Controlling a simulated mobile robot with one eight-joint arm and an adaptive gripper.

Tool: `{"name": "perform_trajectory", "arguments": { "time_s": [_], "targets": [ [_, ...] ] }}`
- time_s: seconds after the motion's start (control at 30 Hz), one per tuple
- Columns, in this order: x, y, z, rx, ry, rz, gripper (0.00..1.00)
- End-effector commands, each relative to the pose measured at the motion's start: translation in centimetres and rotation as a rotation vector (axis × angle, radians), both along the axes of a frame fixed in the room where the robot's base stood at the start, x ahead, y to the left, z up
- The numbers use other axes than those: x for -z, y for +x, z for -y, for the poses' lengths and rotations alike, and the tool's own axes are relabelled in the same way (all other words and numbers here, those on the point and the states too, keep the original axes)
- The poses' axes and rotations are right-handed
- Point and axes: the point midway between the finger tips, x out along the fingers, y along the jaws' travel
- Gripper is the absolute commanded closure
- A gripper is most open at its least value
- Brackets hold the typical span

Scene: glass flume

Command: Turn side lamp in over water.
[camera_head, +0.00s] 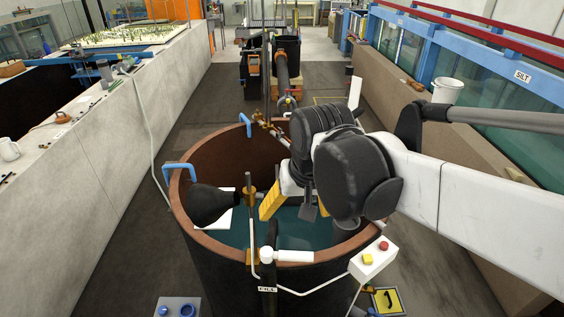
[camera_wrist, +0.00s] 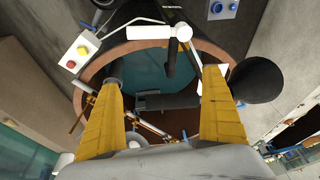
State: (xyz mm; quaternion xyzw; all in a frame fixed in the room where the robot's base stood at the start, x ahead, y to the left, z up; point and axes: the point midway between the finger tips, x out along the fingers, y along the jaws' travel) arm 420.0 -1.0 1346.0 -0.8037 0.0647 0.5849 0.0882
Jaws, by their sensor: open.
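The side lamp, a black cone-shaped shade (camera_head: 210,205), sits at the left rim of the round brown-rimmed tank (camera_head: 180,212). A pale flat piece lies against it. In the wrist view the black shade (camera_wrist: 257,80) is right of my fingers, at the tank's rim. Blue-green water (camera_head: 305,230) fills the tank below. My gripper (camera_head: 297,207) is over the tank, to the right of the shade and apart from it. Its yellow fingers (camera_wrist: 164,84) are spread with nothing held between them. How the shade is mounted is partly unclear.
A white pipe (camera_head: 293,256) marked FILL and a box with red and yellow buttons (camera_head: 373,260) are at the near rim. Blue handles (camera_head: 178,168) hook over the rim. Thin posts and clamps rise at the tank. Glass flume walls (camera_head: 475,88) stand right.

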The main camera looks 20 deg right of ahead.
Motion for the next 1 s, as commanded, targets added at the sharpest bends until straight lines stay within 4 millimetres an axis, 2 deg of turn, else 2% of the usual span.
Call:
{"name": "perform_trajectory", "arguments": {
  "time_s": [0.03, 0.1, 0.23, 0.4, 0.53, 0.63, 1.0],
  "targets": [
    [-3.7, 1.4, 0.0, 0.030, 0.009, -0.044, 0.05],
    [-5.8, 2.8, 0.1, 0.076, 0.020, -0.110, 0.05],
    [-8.4, 5.0, 0.1, 0.150, 0.032, -0.214, 0.05],
    [-9.6, 6.5, 0.2, 0.209, 0.035, -0.295, 0.05],
    [-9.2, 6.9, 0.2, 0.223, 0.036, -0.313, 0.05],
    [-8.0, 6.9, 0.2, 0.224, 0.036, -0.314, 0.05],
    [-1.0, 6.9, 0.2, 0.222, 0.036, -0.312, 0.05]
  ]
}}
